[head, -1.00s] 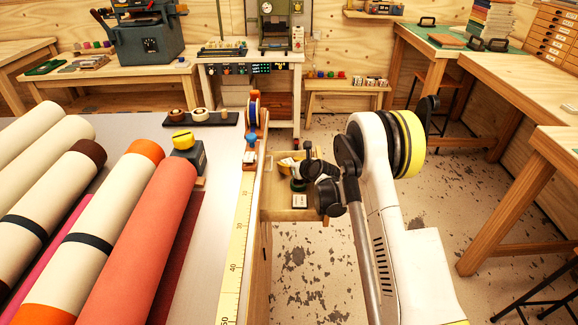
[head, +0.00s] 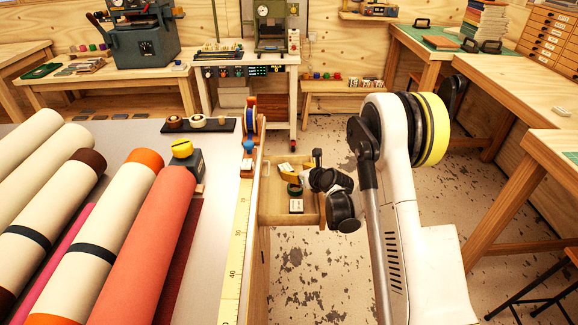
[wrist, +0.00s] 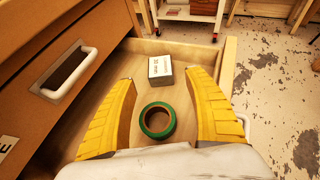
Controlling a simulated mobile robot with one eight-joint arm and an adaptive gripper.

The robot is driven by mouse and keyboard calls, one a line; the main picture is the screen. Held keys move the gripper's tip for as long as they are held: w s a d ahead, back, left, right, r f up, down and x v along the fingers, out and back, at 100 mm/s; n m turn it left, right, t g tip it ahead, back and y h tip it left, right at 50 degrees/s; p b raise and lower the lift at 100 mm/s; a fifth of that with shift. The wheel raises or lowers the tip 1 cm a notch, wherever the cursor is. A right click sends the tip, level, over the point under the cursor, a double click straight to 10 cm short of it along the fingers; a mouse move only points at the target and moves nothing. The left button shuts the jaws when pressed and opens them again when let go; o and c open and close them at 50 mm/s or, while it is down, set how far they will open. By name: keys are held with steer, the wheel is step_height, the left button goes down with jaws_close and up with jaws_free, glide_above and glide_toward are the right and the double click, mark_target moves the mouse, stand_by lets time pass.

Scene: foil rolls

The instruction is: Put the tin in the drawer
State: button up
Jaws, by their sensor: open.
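The drawer (wrist: 205,53) is pulled open, with a pale wooden floor and walls; it also shows in the head view (head: 272,212). Inside lie a green ring-shaped roll (wrist: 157,121) and a small grey block with a white label (wrist: 160,68). Both are apart from each other and rest on the drawer floor. I cannot tell for sure which thing is the tin. My gripper (wrist: 159,78) has yellow fingers spread wide, with nothing between them, above the drawer. The green roll shows between the fingers and the labelled block beyond it. In the head view, my wrist partly covers the drawer.
A shut drawer front with a white handle (wrist: 66,74) stands left of the open drawer. The worktop (head: 221,165) left of it holds large rolls (head: 150,240), a long ruler (head: 239,230) and a yellow-topped block (head: 183,150). Speckled floor to the right is free.

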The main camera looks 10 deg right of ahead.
steer(key=v, duration=0.3)
steer(key=shift+s+r+p, duration=0.2)
steer(key=shift+r+p, duration=0.05)
steer(key=shift+p, duration=0.05)
steer(key=s+a+r+n+g+h, duration=0.1)
steer(key=s+a+r+n+g, duration=0.2)
steer(key=s+r+n, duration=1.4)
steer(key=s+r+n+g+h, duration=0.1)
steer(key=s+n, duration=0.7)
steer(key=s, duration=0.2)
steer(key=s+d+r+n+h, duration=0.1)
steer(key=s+n, duration=0.6)
steer(key=s, duration=0.4)
steer(key=shift+s+d+r+n+g, duration=0.2)
steer(key=shift+d+r+n+g, duration=0.1)
steer(key=shift+d+n+g, duration=0.1)
